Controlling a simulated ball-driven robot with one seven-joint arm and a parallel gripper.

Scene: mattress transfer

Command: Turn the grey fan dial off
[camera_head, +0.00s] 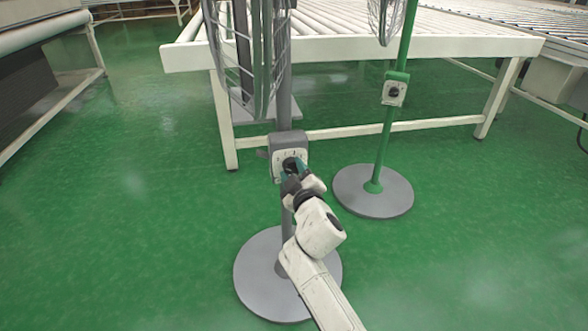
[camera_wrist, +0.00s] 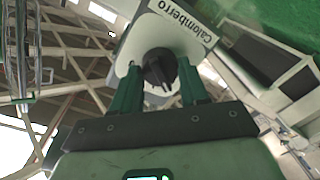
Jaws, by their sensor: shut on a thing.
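The grey fan (camera_head: 284,100) stands in front of me on a round grey base (camera_head: 262,272), with a grey control box (camera_head: 288,143) on its post. My gripper (camera_head: 293,169) is at the white face of this box, with its fingers around the dial. In the wrist view the black dial (camera_wrist: 160,68) sits between my two green fingers, and my gripper is shut on it. The dial's ridge looks slightly tilted from upright in that view.
A green fan (camera_head: 384,135) with its own dial box (camera_head: 394,90) and round grey base (camera_head: 372,193) stands to the right. A white roller conveyor table (camera_head: 350,48) is behind both fans. Another conveyor (camera_head: 40,35) is at the left. The green floor between is open.

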